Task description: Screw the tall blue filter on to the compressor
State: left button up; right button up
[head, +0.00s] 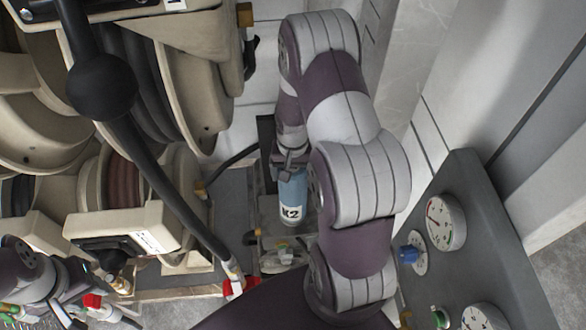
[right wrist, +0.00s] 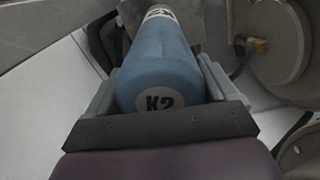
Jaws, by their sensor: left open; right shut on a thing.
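A tall blue filter (head: 293,188) with a white K2 label stands near the middle of the head view. In the right wrist view the blue filter (right wrist: 158,62) lies lengthwise between the two fingers, with a round K2 mark on its near end. My right gripper (head: 288,165) is shut on it; the fingers are partly hidden by the arm in the head view. A pale metal fitting (head: 278,258) shows just below the filter; I cannot tell whether it is the compressor or touches the filter. My left gripper (head: 62,296) is open at the lower left, away from the filter.
Beige hose reels (head: 170,85) fill the left side, with a black hose (head: 165,180) and ball crossing in front. A grey panel with gauges (head: 445,222) stands at the lower right. A white wall (head: 425,85) stands behind it.

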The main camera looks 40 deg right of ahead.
jog(key=m, duration=0.5)
jog(key=shift+p, duration=0.35)
jog(key=m, duration=0.5)
jog(key=shift+f+p, duration=0.1)
jog(key=shift+p, duration=0.2)
jog(key=o, duration=1.6)
jog(key=shift+o, duration=0.2)
